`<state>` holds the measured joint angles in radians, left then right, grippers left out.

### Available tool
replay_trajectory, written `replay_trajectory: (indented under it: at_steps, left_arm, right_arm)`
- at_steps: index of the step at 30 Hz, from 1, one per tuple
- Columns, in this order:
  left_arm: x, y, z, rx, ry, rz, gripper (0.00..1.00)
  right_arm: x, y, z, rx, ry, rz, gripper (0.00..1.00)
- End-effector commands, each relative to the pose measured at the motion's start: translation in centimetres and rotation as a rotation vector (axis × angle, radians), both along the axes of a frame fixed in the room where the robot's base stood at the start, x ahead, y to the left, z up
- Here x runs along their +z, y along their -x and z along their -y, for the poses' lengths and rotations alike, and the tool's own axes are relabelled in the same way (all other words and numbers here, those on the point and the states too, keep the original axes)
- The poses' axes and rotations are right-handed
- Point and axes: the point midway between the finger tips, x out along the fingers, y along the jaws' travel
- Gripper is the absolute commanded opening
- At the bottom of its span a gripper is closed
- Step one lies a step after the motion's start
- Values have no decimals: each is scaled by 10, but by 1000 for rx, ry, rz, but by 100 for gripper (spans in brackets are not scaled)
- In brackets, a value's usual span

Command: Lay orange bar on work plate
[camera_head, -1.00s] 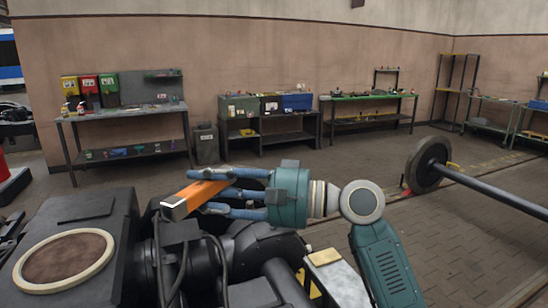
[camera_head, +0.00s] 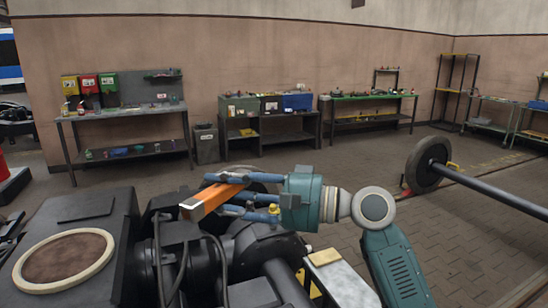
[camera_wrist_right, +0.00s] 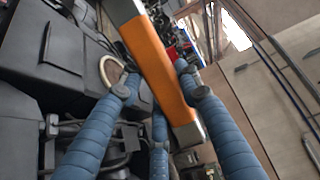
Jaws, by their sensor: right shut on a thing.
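An orange bar (camera_head: 214,198) with grey ends is held above the dark machinery in the head view. My right gripper (camera_head: 228,192) is shut on it with its blue fingers. In the right wrist view the orange bar (camera_wrist_right: 158,68) runs diagonally between the fingers of my right gripper (camera_wrist_right: 158,88), and both its grey ends show. A pale grey flat plate (camera_head: 342,284) lies at the lower middle of the head view, below and to the right of the bar, apart from it. My left gripper is out of view.
Dark machinery (camera_head: 270,247) with black cables lies under the bar. A brown disc in a cream ring (camera_head: 64,258) is at the lower left. A wheelset (camera_head: 425,165) with a long axle stands at right. Workbenches (camera_head: 122,110) line the back wall, with open floor before them.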

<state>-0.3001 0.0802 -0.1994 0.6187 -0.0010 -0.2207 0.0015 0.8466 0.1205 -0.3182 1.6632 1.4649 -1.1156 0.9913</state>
Motion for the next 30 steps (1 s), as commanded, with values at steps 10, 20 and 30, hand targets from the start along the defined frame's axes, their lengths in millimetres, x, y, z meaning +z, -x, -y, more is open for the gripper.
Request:
replay_trajectory:
  at_steps: [10,20,30]
  left_arm:
    - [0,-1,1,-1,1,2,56]
    - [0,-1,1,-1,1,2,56]
    - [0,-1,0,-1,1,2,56]
  right_arm:
    - [-41,-48,97,-178,4,-1,3]
    - [-61,-73,180,-316,1,1,3]
    - [-90,-74,202,-364,-1,-3,3]
